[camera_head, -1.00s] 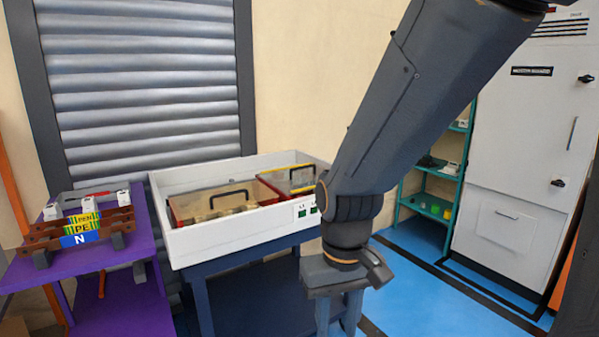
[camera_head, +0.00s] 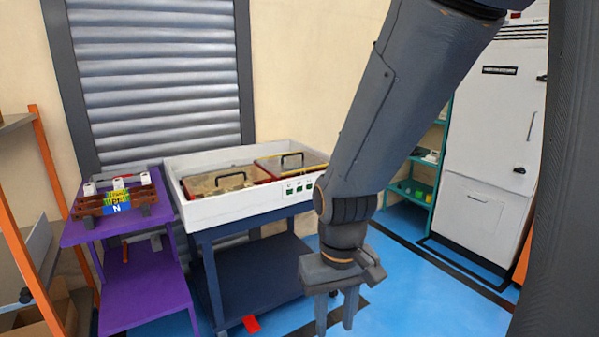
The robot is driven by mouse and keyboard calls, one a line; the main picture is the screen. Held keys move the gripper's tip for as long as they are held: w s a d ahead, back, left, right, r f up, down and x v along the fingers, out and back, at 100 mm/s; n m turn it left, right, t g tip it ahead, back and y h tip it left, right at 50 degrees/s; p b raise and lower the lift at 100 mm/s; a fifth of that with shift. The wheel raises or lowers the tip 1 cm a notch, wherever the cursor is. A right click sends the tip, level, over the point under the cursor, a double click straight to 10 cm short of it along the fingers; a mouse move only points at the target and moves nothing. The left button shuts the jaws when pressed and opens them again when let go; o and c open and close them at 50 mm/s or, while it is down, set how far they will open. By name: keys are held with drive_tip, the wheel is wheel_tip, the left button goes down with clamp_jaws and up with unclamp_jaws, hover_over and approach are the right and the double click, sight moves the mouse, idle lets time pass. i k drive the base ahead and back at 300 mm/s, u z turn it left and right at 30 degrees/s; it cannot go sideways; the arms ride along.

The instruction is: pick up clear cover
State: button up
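Two clear covers with black handles sit side by side in a white open tray (camera_head: 240,207). The left clear cover (camera_head: 222,188) has a reddish edge, and the right clear cover (camera_head: 283,167) has a reddish edge at left and a yellow edge at right. My gripper (camera_head: 336,322) hangs at the end of my arm, pointing down, to the right of and nearer than the tray. Its two fingers are apart with nothing seen between them. My arm hides the right end of the tray.
The tray stands on a dark blue table (camera_head: 262,257). A purple stand (camera_head: 140,286) with labelled bars (camera_head: 116,201) is at left, beside an orange-posted shelf (camera_head: 48,165). A teal shelf (camera_head: 415,187) and white cabinet (camera_head: 487,165) are at right. Blue floor (camera_head: 425,290) is open at right.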

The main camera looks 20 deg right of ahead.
sight(282, 165)
drive_tip(key=u, duration=0.05)
drive_tip(key=k, duration=0.45)
drive_tip(key=z, duration=0.9)
drive_tip(key=i, duration=1.05)
drive_tip(key=z, duration=0.4)
drive_tip(key=i, duration=0.95)
drive_tip(key=u, duration=0.65)
drive_tip(key=i, duration=0.75)
drive_tip(key=u, duration=1.3)
drive_tip(key=i, duration=0.4)
drive_tip(key=u, duration=0.35)
